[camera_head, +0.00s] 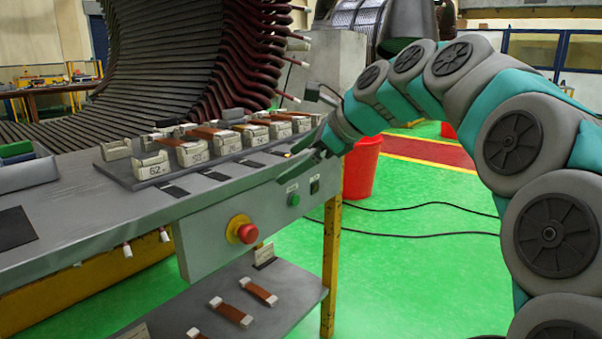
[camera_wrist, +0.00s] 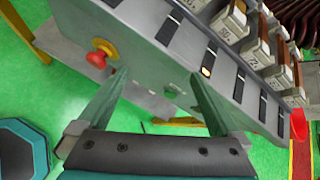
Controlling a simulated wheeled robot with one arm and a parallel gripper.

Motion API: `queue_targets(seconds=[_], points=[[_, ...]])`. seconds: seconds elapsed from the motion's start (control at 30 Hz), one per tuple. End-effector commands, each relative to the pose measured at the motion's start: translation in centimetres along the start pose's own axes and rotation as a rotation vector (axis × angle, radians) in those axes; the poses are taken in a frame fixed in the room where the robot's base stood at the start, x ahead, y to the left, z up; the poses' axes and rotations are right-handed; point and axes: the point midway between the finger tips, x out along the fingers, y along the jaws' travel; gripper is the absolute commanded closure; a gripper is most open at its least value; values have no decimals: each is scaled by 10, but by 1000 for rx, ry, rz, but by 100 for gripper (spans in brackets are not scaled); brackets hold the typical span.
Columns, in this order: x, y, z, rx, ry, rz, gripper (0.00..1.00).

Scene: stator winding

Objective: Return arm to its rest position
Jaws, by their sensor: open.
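My gripper (camera_head: 296,163) is at the right end of the grey workbench (camera_head: 225,197) in the head view, near its front edge. In the wrist view my gripper (camera_wrist: 155,82) shows two green fingers spread wide with nothing between them. The bench's front panel shows beyond the fingers, apart from them as far as I can tell. My arm (camera_head: 455,75) reaches in from the right and arches over the green floor.
A red stop button (camera_head: 247,233) is on the bench front. A rack (camera_head: 140,180) of numbered holders with copper-coloured bars stands on top. A large stator (camera_head: 165,60) rises behind. A red bucket (camera_head: 361,168) stands right of the bench. Lower shelf (camera_head: 285,283) holds bars.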

Motion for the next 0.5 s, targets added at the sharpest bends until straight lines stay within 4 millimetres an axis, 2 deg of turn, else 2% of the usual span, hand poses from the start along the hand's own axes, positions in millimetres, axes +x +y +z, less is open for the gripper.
queue_targets(seconds=[0.03,0.17,0.27,0.5], points=[[1,19,-9,-68,33,27,0],[6,76,-45,-308,131,127,0],[7,124,-78,-497,197,227,0],[-10,239,-167,-920,289,519,0]])
